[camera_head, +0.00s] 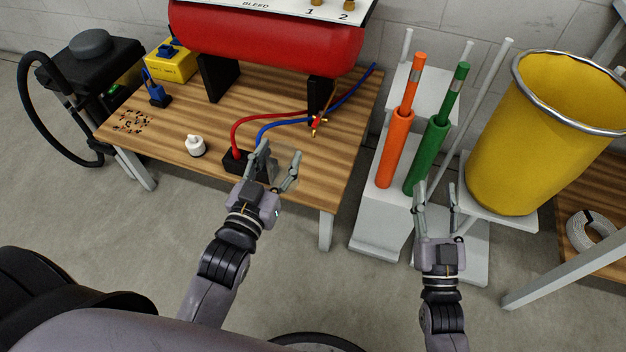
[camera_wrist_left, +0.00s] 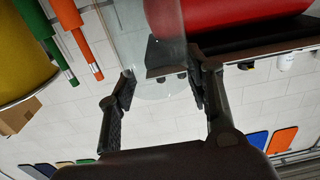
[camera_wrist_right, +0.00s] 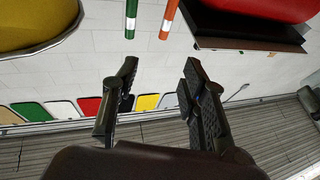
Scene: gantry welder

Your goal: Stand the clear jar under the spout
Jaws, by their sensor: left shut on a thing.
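The clear jar (camera_wrist_left: 155,50) is see-through and stands out only faintly. In the left wrist view it lies between the two fingers of my left gripper (camera_wrist_left: 162,88). In the head view the jar (camera_head: 284,157) is hard to make out between the fingertips of my left gripper (camera_head: 278,168), over the front of the wooden bench. My left gripper is shut on it. A small brass valve with red parts (camera_head: 318,124), which looks like the spout, sits below the red tank (camera_head: 265,40), behind and right of the jar. My right gripper (camera_head: 437,197) is open and empty.
Red and blue hoses (camera_head: 270,122) run to a dark block (camera_head: 238,162) beside my left gripper. A white bottle (camera_head: 195,147) stands left of it on the bench (camera_head: 350,140). Orange (camera_head: 395,150) and green tubes (camera_head: 427,155) and a yellow bin (camera_head: 545,130) stand near my right gripper.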

